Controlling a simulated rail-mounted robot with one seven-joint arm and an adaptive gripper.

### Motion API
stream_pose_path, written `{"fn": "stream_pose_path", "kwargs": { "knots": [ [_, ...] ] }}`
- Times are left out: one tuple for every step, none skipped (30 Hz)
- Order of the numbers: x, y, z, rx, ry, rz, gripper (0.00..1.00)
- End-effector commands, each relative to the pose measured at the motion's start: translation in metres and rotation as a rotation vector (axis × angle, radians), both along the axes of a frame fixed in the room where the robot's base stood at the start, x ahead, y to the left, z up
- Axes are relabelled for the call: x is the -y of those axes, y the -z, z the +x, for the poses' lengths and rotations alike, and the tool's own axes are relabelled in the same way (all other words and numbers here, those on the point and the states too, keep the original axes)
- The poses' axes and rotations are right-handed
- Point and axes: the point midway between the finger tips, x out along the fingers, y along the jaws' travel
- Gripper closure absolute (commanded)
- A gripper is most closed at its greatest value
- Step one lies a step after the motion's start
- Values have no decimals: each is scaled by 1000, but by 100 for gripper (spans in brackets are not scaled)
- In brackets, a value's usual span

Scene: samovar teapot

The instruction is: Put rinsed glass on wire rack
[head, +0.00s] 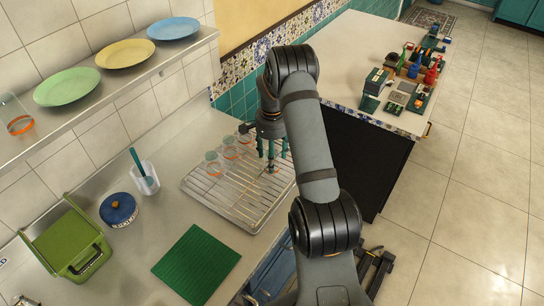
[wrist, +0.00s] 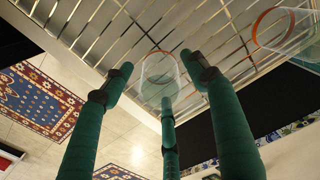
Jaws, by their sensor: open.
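The wire rack (head: 222,192) lies on the steel counter, and its bars show in the wrist view (wrist: 100,35). My gripper (head: 270,163) is over the rack's right part, teal fingers pointing down. In the wrist view the fingers are spread and open around a clear glass with an orange band (wrist: 158,76). The glass appears to stand on the rack, with gaps to the fingers. In the head view the fingers mostly hide this glass. Several other orange-banded glasses, such as the front one (head: 213,164), stand along the rack's left side. One shows in the wrist view (wrist: 290,32).
A green bin (head: 68,240), blue lidded pot (head: 118,209), cup with a teal handle (head: 146,178) and green mat (head: 196,264) are on the counter. A shelf holds plates (head: 124,54) and a glass (head: 16,118). A tiled-edge island (head: 355,45) stands right.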

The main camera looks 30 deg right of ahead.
Motion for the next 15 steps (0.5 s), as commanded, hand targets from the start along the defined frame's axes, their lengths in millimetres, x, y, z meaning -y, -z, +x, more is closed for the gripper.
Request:
{"fn": "stream_pose_path", "kwargs": {
  "knots": [
    [0, 0, 0, 0, 0, 0, 42],
    [0, -1, 0, 0, 0, 0, 42],
    [0, -2, 0, 0, 0, 0, 42],
    [0, -4, 0, 0, 0, 0, 42],
    [0, -7, 0, 0, 0, 0, 42],
    [0, -8, 1, 3, 1, -1, 42],
    [1, -12, 2, 5, 0, -2, 42],
    [0, -16, 2, 5, 1, -2, 42],
    [0, -23, 2, 7, 0, -2, 42],
    [0, -29, 2, 8, 0, -1, 42],
    [0, -36, 2, 8, 1, -2, 42],
    [1, -45, 3, 10, 1, -3, 42],
    [0, -51, 2, 8, 1, -2, 42],
    [1, -59, 2, 8, 1, -2, 42],
    [1, -68, 2, 7, 0, -3, 42]
  ]
}}
